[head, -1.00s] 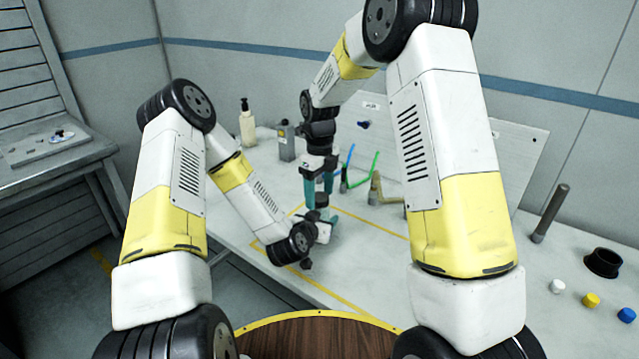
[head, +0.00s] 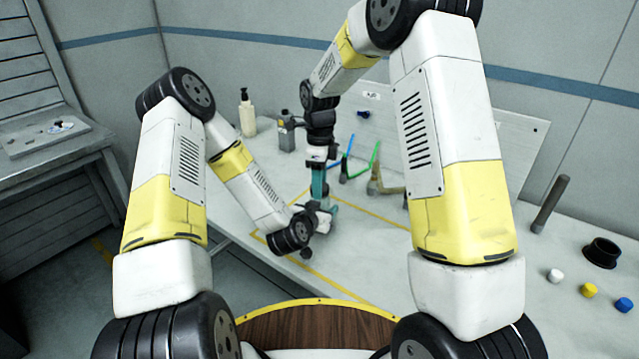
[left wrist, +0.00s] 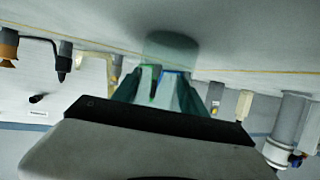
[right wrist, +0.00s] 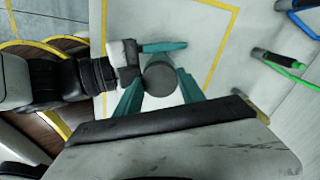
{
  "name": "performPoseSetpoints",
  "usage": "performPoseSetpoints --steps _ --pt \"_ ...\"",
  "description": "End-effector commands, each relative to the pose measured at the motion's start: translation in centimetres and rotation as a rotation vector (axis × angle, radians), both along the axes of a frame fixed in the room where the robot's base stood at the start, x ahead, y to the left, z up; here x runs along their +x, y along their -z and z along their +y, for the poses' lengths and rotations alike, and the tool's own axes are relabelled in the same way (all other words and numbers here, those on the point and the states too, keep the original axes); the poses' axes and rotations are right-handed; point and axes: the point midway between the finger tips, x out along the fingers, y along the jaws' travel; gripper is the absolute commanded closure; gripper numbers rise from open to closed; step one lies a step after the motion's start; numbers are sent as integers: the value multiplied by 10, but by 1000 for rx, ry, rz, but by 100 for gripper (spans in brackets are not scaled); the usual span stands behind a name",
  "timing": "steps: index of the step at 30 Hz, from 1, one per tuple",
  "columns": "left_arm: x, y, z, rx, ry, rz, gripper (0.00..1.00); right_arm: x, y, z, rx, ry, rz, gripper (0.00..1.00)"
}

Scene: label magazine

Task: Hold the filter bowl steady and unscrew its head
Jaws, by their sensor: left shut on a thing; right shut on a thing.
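The filter's dark round head (right wrist: 160,78) shows from above in the right wrist view, between the teal fingers of my right gripper (right wrist: 158,90). In the head view my right gripper (head: 318,188) points straight down onto the filter, shut on the head. The filter bowl (left wrist: 172,52) is a greenish, see-through cylinder in the left wrist view, between the fingers of my left gripper (left wrist: 165,85). My left gripper is shut on it from the side, low over the table, below the right one. The thread between head and bowl is hidden.
A yellow line marks a rectangle on the table (head: 385,262). Behind are a pump bottle (head: 247,112), a grey box (head: 286,133), and blue (head: 348,153) and green (head: 376,158) bent pieces. At right are a dark cup (head: 602,254) and coloured caps (head: 589,290).

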Motion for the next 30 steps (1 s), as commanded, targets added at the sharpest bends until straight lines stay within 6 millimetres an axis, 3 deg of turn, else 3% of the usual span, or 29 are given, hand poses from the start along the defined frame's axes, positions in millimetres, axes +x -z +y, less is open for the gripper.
performPoseSetpoints --steps 30 --pt "0 0 0 0 1 0 100 1 -2 -1 0 -2438 -4 100"
